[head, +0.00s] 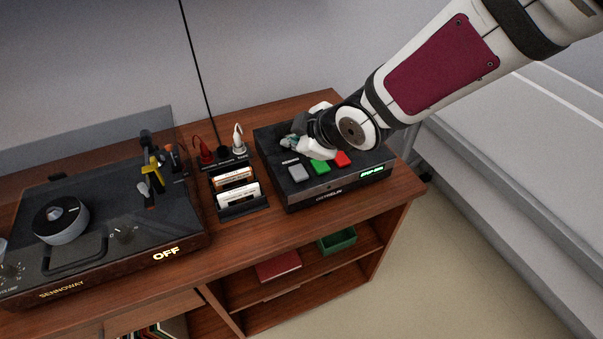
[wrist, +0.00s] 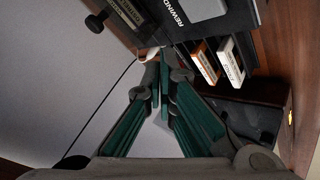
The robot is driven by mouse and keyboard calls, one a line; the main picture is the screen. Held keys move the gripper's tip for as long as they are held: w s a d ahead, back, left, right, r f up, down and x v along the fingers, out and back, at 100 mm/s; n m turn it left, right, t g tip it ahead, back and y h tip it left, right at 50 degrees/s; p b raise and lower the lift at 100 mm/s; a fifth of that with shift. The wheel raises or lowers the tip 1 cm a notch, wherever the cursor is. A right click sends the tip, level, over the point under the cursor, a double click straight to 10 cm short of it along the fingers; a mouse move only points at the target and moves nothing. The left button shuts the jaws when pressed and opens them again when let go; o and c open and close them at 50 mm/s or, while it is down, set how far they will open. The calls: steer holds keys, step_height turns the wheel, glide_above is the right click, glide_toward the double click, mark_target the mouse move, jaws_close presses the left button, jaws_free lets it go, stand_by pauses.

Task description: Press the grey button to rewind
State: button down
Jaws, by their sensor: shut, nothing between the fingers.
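The grey button (head: 298,172) is the leftmost of three buttons on the front part of a black device (head: 345,187). In the wrist view its pale grey face (wrist: 202,8) shows at the top edge, next to the label REWIND. A green button (head: 320,166) and a red button (head: 342,159) sit to its right. My gripper (head: 288,146) is over the device, behind the buttons in the head view, and appears apart from the grey button. In the wrist view my gripper (wrist: 160,70) has its fingers together with nothing held. Whether the fingertips touch the device is unclear.
A cassette rack (head: 243,209) with tapes stands left of the device, with red and white plugs (head: 238,138) behind it. A turntable (head: 100,225) fills the left of the wooden cabinet top. A green box (head: 337,240) and a red book (head: 278,267) are on the shelf below.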

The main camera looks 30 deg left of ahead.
mark_target(296, 174)
steer(key=shift+f+b, duration=2.5)
steer(key=shift+f, duration=0.2)
steer(key=shift+f+b, duration=0.3)
steer(key=shift+b, duration=0.3)
steer(key=shift+f+b, duration=0.45)
steer(key=shift+b, duration=0.2)
steer(key=shift+r, duration=0.1)
stand_by(0.5)
steer(key=shift+r+p, duration=0.85)
steer(key=shift+p, duration=0.15)
step_height(296, 174, up, 5)
steer(key=p, duration=0.5)
steer(key=shift+s+p, duration=0.1)
steer(key=shift+p, duration=0.2)
